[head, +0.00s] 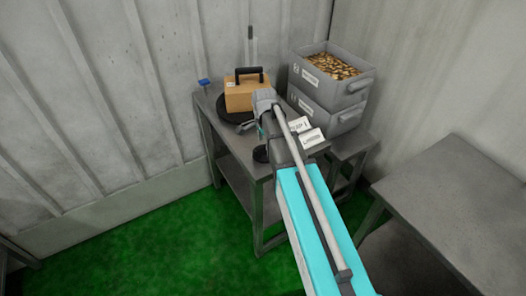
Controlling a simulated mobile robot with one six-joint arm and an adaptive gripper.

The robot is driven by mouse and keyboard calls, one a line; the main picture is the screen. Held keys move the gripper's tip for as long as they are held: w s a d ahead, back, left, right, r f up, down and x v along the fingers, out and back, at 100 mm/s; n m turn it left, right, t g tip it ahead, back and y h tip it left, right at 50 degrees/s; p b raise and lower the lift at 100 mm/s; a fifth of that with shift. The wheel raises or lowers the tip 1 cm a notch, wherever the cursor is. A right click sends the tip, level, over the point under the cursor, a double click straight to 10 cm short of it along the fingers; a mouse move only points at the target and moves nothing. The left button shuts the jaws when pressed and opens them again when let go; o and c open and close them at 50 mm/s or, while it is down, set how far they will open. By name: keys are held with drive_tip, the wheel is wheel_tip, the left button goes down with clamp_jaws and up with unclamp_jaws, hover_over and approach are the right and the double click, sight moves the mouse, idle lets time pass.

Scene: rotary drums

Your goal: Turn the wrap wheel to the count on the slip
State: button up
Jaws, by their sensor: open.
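A brown cardboard box (241,96) with a black handle on top sits on a black round turntable (227,115), which looks like the wrap wheel, on a grey metal table (207,99). Two white cards stand at the table's right side: one (300,125) behind and one (312,137) in front. Their print is too small to read surely. My gripper (260,131) is beside the box's front right, largely hidden by my arm; it is open. Whether it touches anything cannot be told. A dark round piece (261,154) shows at the table's front edge.
A thin upright post (251,45) and a small blue item (204,82) are at the back. A bare grey table (455,195) stands at the right. Green floor is clear at left.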

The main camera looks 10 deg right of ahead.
sight(264, 150)
drive_tip(key=shift+f+b, duration=1.1)
drive_tip(key=shift+f, duration=0.35)
clamp_jaws()
drive_tip(key=shift+a, duration=0.3)
drive_tip(key=shift+d, duration=0.25)
